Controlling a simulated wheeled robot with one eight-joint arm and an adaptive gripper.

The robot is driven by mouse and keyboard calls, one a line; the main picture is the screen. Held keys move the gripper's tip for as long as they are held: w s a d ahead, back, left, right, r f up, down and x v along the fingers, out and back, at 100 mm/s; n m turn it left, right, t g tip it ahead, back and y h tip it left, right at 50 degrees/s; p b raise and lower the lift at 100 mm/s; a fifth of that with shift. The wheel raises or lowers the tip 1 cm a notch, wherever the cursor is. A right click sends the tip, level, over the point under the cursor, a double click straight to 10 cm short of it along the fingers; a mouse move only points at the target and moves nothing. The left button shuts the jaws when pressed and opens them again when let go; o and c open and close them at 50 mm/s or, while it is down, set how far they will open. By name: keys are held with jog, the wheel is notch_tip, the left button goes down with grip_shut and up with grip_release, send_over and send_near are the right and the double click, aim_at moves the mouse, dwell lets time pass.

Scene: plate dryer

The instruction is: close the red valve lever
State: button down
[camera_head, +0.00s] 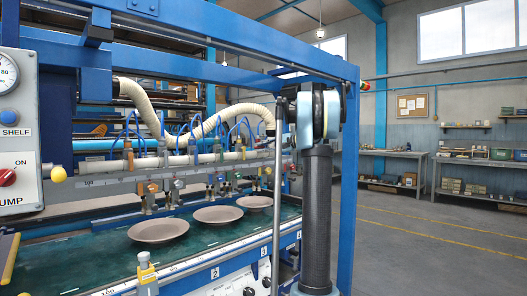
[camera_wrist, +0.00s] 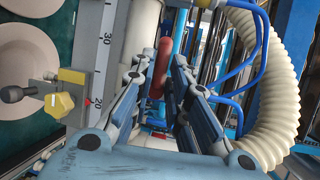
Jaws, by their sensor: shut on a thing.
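The red valve lever (camera_wrist: 163,58) shows in the wrist view as a long red handle beside the pale manifold pipe (camera_wrist: 143,35). My gripper (camera_wrist: 161,82) has its two blue-grey fingers on either side of the lever, shut on it. The fingers hide the lower part of the lever and its pivot. In the head view, the manifold pipe (camera_head: 205,158) runs above the table with a row of valves, and my own arm hides the red lever and my gripper.
Clay plates (camera_head: 158,230) lie on the green table (camera_head: 60,265). A ribbed cream hose (camera_wrist: 262,90) and blue tubes (camera_wrist: 238,78) are close right of my fingers in the wrist view. A yellow knob (camera_wrist: 59,104) stands at left. A blue frame post (camera_head: 349,190) is beside my arm.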

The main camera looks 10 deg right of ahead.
jog(key=shift+d+f, duration=0.1)
jog(key=shift+d, duration=0.05)
jog(key=c, duration=1.6)
grip_release()
jog(key=shift+w, duration=0.1)
jog(key=shift+c, duration=0.2)
jog(key=v, duration=1.2)
